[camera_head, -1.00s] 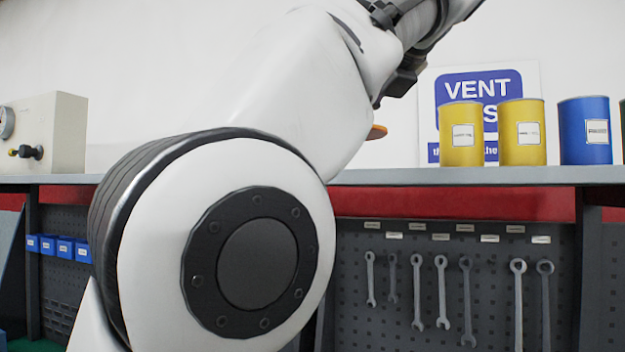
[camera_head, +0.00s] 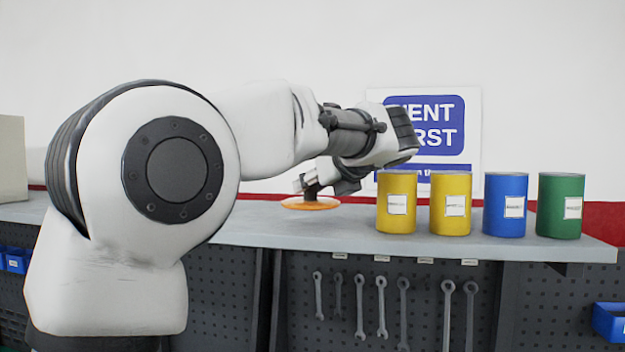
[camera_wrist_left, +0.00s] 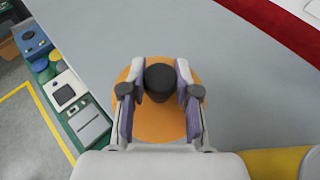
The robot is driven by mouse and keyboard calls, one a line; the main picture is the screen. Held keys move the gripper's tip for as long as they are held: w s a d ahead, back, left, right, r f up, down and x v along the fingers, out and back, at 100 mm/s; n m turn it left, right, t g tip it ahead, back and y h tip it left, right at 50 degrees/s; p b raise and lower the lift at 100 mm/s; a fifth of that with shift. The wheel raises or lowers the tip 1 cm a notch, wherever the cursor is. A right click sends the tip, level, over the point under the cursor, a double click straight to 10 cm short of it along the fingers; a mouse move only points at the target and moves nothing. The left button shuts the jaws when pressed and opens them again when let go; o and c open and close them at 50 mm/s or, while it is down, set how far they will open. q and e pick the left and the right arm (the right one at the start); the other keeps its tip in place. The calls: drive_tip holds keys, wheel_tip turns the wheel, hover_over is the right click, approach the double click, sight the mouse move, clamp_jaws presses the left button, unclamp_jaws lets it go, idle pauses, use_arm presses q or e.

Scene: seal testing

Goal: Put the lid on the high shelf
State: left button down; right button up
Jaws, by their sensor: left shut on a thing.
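The lid is an orange disc (camera_head: 310,204) with a black knob (camera_wrist_left: 160,82) in its middle. In the head view it is level at the high shelf (camera_head: 270,228), left of the yellow cans. My left gripper (camera_head: 312,190) is above the lid. In the left wrist view my left gripper (camera_wrist_left: 160,95) is shut on the black knob, one finger on each side. The grey shelf surface lies beneath the lid; I cannot tell whether they touch. My right gripper is not in view.
Two yellow cans (camera_head: 397,203), a blue can (camera_head: 505,206) and a green can (camera_head: 560,207) stand on the shelf to the right. A beige box (camera_head: 12,160) stands at the far left. Wrenches (camera_head: 381,305) hang below. The shelf left of the lid looks clear.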

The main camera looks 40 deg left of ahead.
sight(318, 200)
use_arm(q)
drive_tip(key=shift+w+a+p, duration=0.35)
drive_tip(key=shift+w+a, duration=0.25)
drive_tip(key=shift+w, duration=0.1)
drive_tip(key=f, duration=0.3)
drive_tip(key=shift+w+a+f+p, duration=0.3)
drive_tip(key=shift+a+f+p, duration=0.05)
drive_tip(key=shift+a+f, duration=0.05)
drive_tip(key=shift+f, duration=0.25)
drive_tip(key=shift+s+d+r, duration=0.1)
drive_tip(key=shift+s+d, duration=0.3)
drive_tip(key=shift+d, duration=0.05)
drive_tip(key=c, duration=1.2)
unclamp_jaws()
drive_tip(key=o, duration=0.4)
drive_tip(key=shift+w+a, duration=0.15)
drive_tip(key=shift+c, duration=0.2)
drive_tip(key=shift+w+a+f, duration=0.1)
drive_tip(key=shift+f, duration=0.1)
